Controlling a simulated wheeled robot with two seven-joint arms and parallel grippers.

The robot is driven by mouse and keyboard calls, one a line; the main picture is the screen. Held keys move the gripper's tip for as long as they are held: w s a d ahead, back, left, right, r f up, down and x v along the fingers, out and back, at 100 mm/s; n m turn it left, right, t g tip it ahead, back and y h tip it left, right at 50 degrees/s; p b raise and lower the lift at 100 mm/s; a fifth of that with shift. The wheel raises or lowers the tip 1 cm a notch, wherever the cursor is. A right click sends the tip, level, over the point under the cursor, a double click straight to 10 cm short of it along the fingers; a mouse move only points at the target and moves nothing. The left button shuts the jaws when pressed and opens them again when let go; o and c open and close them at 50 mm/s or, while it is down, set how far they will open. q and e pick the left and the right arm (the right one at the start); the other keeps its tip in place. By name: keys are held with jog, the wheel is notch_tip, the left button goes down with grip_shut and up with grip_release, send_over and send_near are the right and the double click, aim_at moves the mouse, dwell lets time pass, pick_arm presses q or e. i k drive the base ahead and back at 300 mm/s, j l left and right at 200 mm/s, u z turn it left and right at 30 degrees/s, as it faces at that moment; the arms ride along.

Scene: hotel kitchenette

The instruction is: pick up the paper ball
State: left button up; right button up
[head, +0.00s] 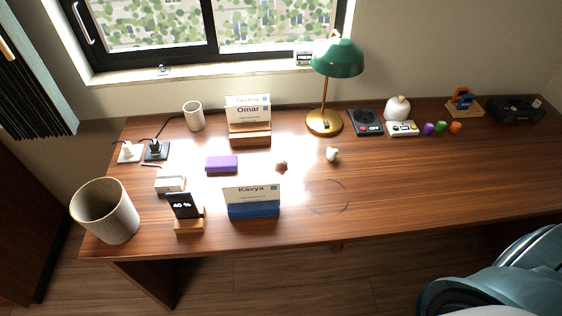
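A small white crumpled lump (332,154), which looks like the paper ball, lies on the wooden desk (420,190), right of the middle of the clutter and in front of the green lamp. A smaller brown lump (281,165) lies to its left; I cannot tell what it is. Neither of my grippers is in view, and nothing touches the white lump.
A green lamp (337,58) stands behind the white lump. Name cards for Omar (248,112) and Kavya (251,200), a purple block (221,164), a white cup (193,116) and a ribbed bin (105,211) are left. The desk's right front is clear.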

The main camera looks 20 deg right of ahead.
aim_at(279, 159)
jog(key=i+l, duration=0.1)
jog(key=l, duration=0.3)
jog(key=l+z, duration=0.1)
jog(key=l, duration=0.25)
jog(key=i+l, duration=0.15)
jog(key=l, duration=0.25)
jog(key=i+l, duration=0.1)
jog(key=l, duration=0.25)
jog(key=z, duration=0.05)
